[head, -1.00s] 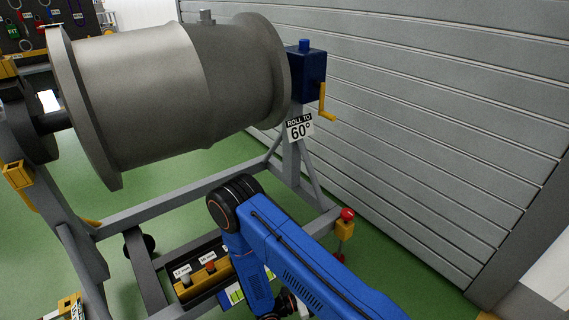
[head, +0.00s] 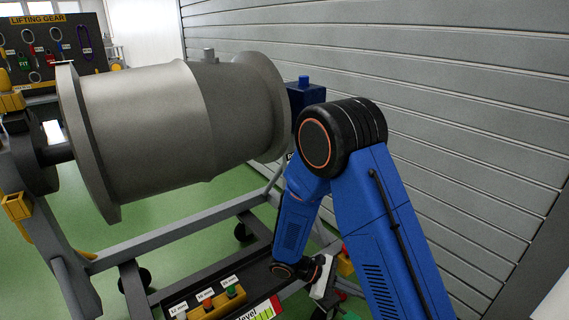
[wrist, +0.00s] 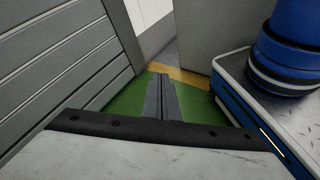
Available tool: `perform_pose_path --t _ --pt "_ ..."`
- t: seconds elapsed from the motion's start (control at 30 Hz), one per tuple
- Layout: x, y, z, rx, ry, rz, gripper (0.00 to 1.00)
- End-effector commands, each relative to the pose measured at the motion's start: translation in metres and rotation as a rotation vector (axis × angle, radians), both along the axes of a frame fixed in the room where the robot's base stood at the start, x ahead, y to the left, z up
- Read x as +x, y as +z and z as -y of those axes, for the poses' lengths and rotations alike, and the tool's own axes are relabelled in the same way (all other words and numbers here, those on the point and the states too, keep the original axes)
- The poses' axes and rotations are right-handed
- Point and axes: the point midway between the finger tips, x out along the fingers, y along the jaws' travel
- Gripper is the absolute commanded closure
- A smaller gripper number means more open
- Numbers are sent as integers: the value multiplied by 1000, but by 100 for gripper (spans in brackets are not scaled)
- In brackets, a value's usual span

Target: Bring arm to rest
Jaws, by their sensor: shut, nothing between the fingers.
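My arm (head: 375,220) is blue with a black elbow joint and stands folded in the head view, its elbow high in front of the shutter wall. Its forearm hangs down to the wrist, low beside the engine stand. My gripper (wrist: 160,98) shows in the wrist view with its two grey fingers together, shut and empty, above green floor. In the head view the fingers cannot be made out.
A grey engine casing (head: 180,125) lies on a grey stand (head: 165,240). Its tray holds several coloured plugs (head: 208,304). A grey shutter wall (head: 470,110) closes the right side. A lifting gear board (head: 55,50) stands at the back left.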

Motion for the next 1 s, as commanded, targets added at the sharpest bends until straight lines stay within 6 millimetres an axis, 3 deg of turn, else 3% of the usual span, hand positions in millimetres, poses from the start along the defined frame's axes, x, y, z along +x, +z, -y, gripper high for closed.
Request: perform_pose_path --t 0.4,1.0 --pt "-25 71 26 227 -204 168 100" --pt "-72 152 51 550 -444 450 100"
